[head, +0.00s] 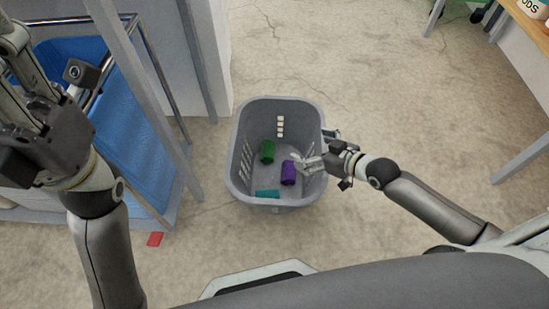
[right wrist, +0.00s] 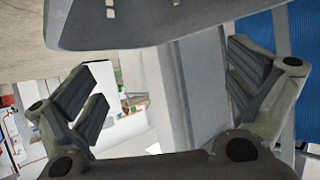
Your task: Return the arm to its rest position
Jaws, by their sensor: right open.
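My right arm reaches in from the right side of the head view. My right gripper (head: 308,163) is over the right part of a grey basket (head: 238,178), close to a purple rolled item inside it. In the right wrist view my right gripper (right wrist: 160,80) has its fingers spread wide with nothing between them. A grey rim of the basket (right wrist: 130,32) crosses the top of that view. My left gripper (head: 35,75) is raised at the left edge of the head view; its fingertips are partly cut off, so its opening cannot be judged.
The basket holds a green roll (head: 267,151), the purple roll (head: 288,173) and a teal item (head: 267,194). A blue-lined cart (head: 130,120) with grey posts stands at left. A red piece (head: 155,239) lies on the floor. A wooden table (head: 530,30) is at upper right. Floor beyond the basket is clear.

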